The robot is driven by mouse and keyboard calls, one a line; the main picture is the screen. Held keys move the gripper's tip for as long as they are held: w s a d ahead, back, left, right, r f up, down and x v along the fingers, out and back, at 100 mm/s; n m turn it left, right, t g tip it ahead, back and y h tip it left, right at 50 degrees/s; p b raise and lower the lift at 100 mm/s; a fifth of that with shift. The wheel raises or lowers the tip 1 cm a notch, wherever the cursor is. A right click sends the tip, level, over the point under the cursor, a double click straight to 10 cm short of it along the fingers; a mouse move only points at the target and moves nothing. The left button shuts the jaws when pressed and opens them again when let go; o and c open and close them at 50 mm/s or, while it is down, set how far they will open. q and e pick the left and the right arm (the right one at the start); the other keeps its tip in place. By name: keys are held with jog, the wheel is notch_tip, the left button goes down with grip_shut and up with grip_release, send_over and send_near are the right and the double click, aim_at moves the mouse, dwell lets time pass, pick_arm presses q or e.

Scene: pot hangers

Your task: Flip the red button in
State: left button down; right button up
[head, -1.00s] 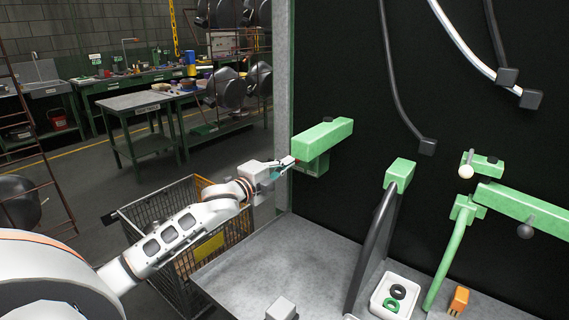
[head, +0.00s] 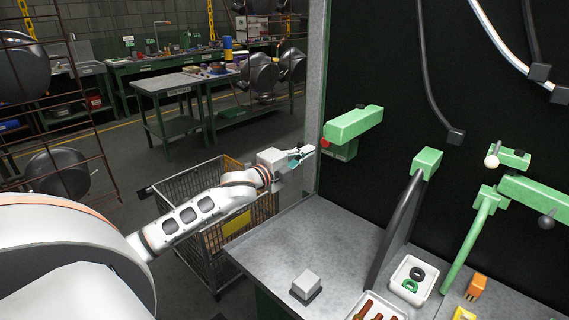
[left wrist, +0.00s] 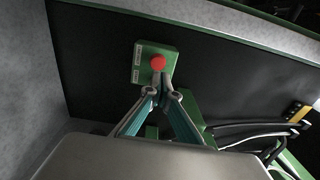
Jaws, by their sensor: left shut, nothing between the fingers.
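The red button (head: 325,142) sits at the left end of a green box (head: 355,124) mounted on the dark panel. In the left wrist view the red button (left wrist: 158,62) is a round red knob on a green plate (left wrist: 141,72) with small labels. My left gripper (head: 308,152) is shut and empty, just left of the button and slightly lower, with a small gap. In the left wrist view the fingertips (left wrist: 163,80) meet just below the button. I cannot tell how deep the button sits. My right gripper is not in view.
A grey bench top (head: 285,240) lies below, with a small grey block (head: 306,284) and a white tray (head: 411,280). A wire cart (head: 205,262) stands under my left arm. A grey panel edge (head: 318,90) rises beside the button. Green levers and hanging cables are at right.

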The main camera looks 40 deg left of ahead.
pick_arm(q)
jog(key=s, duration=0.7)
jog(key=shift+s+a+f+b, duration=0.15)
jog(key=shift+a+f+b, duration=0.1)
jog(key=shift+a+b, duration=0.2)
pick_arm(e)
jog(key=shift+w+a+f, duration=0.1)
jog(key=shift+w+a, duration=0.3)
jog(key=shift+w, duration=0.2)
